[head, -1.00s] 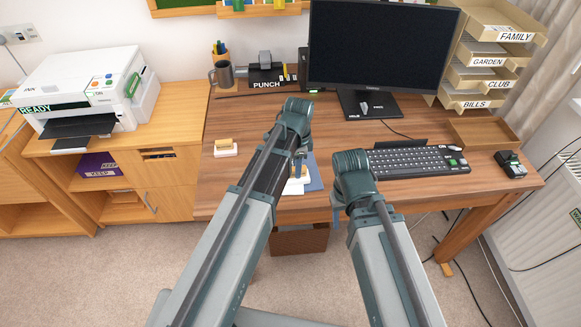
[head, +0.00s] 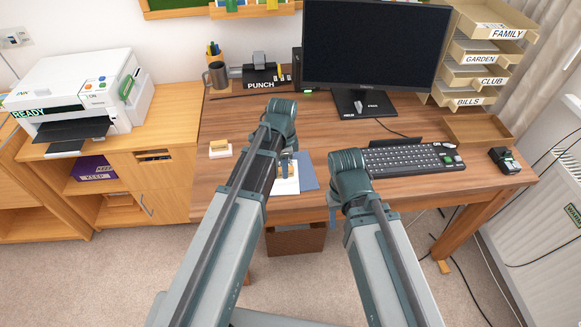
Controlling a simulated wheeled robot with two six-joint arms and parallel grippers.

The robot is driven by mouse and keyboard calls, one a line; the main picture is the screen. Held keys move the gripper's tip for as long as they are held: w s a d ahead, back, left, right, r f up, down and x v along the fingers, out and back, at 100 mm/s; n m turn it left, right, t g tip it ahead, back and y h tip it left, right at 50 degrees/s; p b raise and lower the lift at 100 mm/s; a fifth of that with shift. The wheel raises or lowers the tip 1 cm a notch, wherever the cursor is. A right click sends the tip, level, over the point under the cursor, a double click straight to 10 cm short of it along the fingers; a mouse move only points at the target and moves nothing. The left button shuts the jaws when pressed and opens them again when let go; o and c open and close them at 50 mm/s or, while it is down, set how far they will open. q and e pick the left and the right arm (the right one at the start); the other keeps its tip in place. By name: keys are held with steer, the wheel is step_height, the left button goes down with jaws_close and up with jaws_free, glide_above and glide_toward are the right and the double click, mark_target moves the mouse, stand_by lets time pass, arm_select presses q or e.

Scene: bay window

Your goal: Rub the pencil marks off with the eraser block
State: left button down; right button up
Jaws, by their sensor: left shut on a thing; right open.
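A white sheet of paper (head: 285,186) lies on a blue mat or folder (head: 309,174) near the desk's front edge. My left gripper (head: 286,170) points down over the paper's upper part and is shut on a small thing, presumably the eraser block. The fingers and forearm mostly hide that thing, and I cannot tell if it touches the paper. Pencil marks are too small to make out. My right gripper (head: 333,219) hangs by the desk's front edge, mostly hidden behind its own arm; it is open and holds nothing that I can see.
A small white holder (head: 219,153) with a tan block stands left of the paper. A keyboard (head: 412,158), monitor (head: 373,45), hole punch (head: 261,73) and mug (head: 217,75) stand further back. A printer (head: 80,95) is at left.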

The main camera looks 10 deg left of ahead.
mark_target(295, 174)
arm_select(q)
steer(key=shift+s+a, duration=0.25)
steer(key=shift+a, duration=0.85)
steer(key=shift+s+a, duration=0.2)
steer(key=shift+a, duration=0.9)
steer(key=shift+w, duration=0.25)
steer(key=shift+w+d, duration=0.2)
steer(key=shift+d, duration=0.25)
steer(key=shift+w+d+r, duration=0.1)
steer(key=shift+w+d, duration=0.05)
steer(key=shift+d, duration=0.6)
steer(key=shift+w+d, duration=0.1)
steer(key=shift+d, duration=0.65)
steer(key=shift+w+d, duration=0.2)
steer(key=shift+d, duration=0.75)
steer(key=shift+w+d, duration=0.15)
steer(key=shift+d, duration=0.75)
